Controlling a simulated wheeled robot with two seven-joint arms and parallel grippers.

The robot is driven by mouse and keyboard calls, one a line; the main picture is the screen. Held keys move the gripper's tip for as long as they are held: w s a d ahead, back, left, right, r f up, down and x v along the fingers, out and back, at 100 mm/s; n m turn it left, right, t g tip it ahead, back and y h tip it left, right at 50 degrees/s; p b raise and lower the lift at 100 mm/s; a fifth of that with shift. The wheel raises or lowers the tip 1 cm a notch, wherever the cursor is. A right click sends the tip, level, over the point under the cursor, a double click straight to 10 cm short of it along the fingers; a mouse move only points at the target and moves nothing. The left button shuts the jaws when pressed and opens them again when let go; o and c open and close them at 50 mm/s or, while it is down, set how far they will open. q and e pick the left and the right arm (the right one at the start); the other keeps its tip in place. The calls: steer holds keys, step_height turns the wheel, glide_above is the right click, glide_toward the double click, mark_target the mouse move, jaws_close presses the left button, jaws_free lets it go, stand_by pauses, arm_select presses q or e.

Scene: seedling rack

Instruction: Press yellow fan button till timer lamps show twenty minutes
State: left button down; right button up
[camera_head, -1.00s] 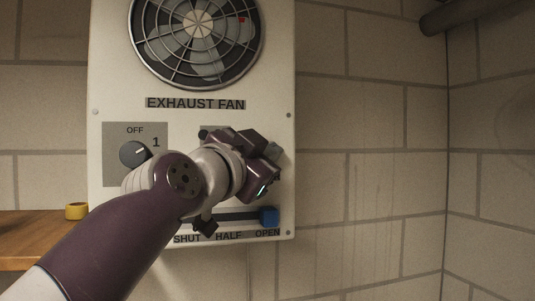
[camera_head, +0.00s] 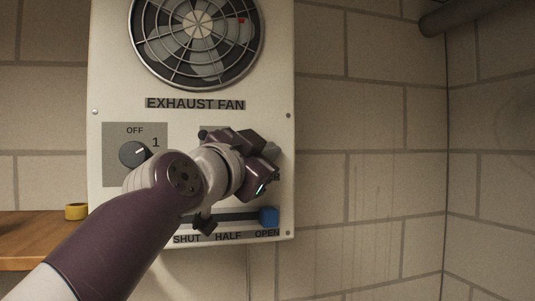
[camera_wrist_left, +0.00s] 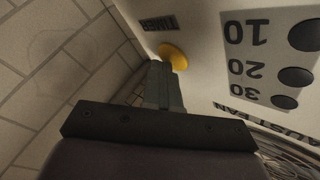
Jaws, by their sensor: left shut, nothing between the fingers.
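The exhaust fan panel (camera_head: 277,60) is a white board on the wall. The yellow button (camera_wrist_left: 173,56) shows in the left wrist view, just past my left fingertips; my arm hides it in the head view. My left gripper (camera_wrist_left: 160,68) is shut and empty, its tips close to the button's edge; I cannot tell whether they touch. Its body shows in the head view (camera_head: 260,178). The timer lamps marked 10 (camera_wrist_left: 306,35), 20 (camera_wrist_left: 296,76) and 30 (camera_wrist_left: 285,102) all look dark. My right gripper is not in view.
A black knob (camera_head: 133,154) points toward 1. A slider with a blue handle (camera_head: 269,216) sits at OPEN, below my wrist. A wooden shelf (camera_head: 30,240) with a yellow ring-like object (camera_head: 76,211) is at left.

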arm_select(q)
steer(key=shift+s, duration=0.1)
steer(key=shift+s+d, duration=0.2)
steer(key=shift+s, duration=0.45)
steer(key=s, duration=0.1)
steer(key=s+d, duration=0.1)
steer(key=s, duration=0.2)
steer(key=shift+s+d, duration=0.25)
steer(key=shift+s, duration=0.1)
stand_by(2.4)
